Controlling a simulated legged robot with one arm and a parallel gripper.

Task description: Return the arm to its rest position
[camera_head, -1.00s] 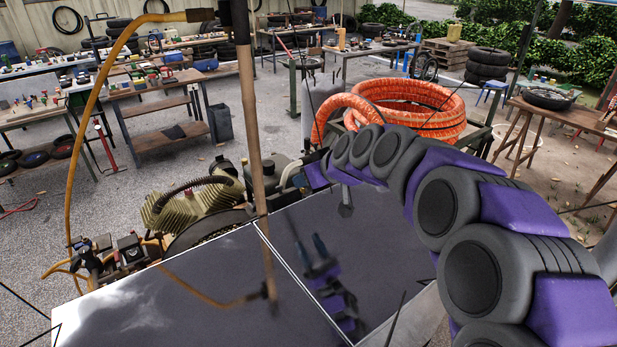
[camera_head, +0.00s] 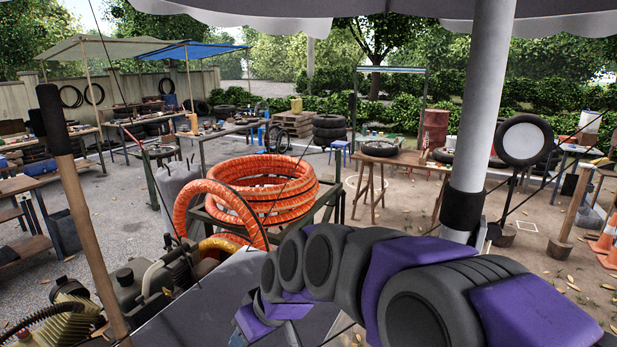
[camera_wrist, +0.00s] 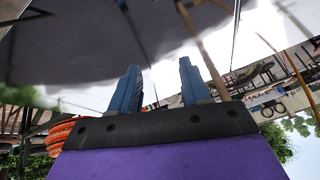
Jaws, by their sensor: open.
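My arm, grey and purple, reaches in from the lower right in the head view and bends over the cart's dark flat top (camera_head: 200,318).
A coiled orange hose (camera_head: 262,190) lies on a metal frame behind the cart. A wooden pole (camera_head: 88,235) stands at left and a grey post (camera_head: 485,110) at right, close to my arm. Workbenches and tires (camera_head: 328,130) stand farther back. Open ground lies between.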

